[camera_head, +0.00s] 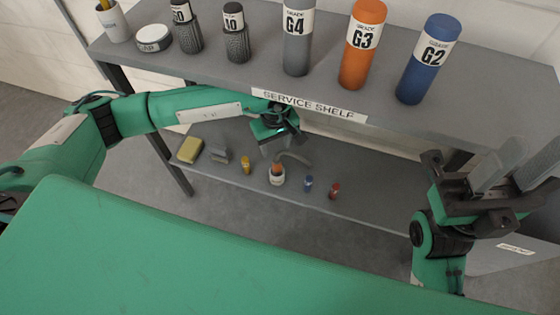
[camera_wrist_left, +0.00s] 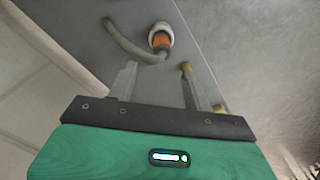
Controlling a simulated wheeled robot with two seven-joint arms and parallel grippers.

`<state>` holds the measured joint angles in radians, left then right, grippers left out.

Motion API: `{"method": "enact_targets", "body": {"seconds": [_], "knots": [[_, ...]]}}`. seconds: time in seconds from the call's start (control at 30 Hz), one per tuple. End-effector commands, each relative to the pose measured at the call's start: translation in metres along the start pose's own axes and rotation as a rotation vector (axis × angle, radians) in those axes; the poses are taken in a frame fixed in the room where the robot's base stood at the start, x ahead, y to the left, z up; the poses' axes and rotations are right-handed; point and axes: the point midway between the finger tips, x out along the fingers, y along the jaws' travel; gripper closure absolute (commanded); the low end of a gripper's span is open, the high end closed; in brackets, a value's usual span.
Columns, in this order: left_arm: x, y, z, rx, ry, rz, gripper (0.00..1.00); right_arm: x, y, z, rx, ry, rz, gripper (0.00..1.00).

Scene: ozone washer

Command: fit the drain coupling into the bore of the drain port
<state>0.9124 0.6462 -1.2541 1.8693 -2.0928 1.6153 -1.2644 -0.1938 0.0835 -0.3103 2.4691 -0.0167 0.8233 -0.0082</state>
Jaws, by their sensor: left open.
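An orange piece with a grey hose (camera_head: 293,157), which looks like the drain coupling, sits at a white cup-like holder (camera_head: 277,180) on the lower shelf. The left wrist view shows the orange piece (camera_wrist_left: 160,40) in the white ring (camera_wrist_left: 161,28) with the hose (camera_wrist_left: 128,45) curving beside it. I cannot tell the drain port and its bore apart in either view. My left gripper (camera_head: 272,148) reaches under the upper shelf, above and near the orange piece; its fingers (camera_wrist_left: 158,88) are apart and empty. My right gripper (camera_head: 512,160) is raised at the right, away from these things.
The upper shelf (camera_head: 235,80) carries several bottles and canisters above my left forearm. On the lower shelf (camera_head: 375,200) stand a yellow sponge (camera_head: 190,149), a grey bracket (camera_head: 220,156), and small yellow (camera_head: 246,166), blue (camera_head: 308,184) and red (camera_head: 334,191) items. The lower shelf's right part is bare.

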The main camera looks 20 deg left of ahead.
Motion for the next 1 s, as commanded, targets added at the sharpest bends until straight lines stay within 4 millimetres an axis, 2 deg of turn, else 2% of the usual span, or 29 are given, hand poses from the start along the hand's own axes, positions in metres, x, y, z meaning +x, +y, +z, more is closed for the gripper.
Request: {"method": "enact_targets", "body": {"seconds": [0.33,0.6,0.87,1.0], "knots": [[0.034,-0.001,0.003,0.000,-0.001,-0.001,0.49,0.000,0.000,-0.003,-0.001,0.036,-0.007,0.64],[0.072,-0.002,0.008,-0.001,-0.002,-0.001,0.49,0.004,-0.003,-0.007,0.004,0.086,-0.017,0.64],[0.074,-0.001,0.008,0.000,-0.002,0.001,0.49,0.007,-0.004,-0.007,0.008,0.088,-0.017,0.64],[0.074,-0.001,0.008,-0.001,-0.002,0.001,0.77,0.007,-0.004,-0.007,0.008,0.086,-0.016,0.64]]}}
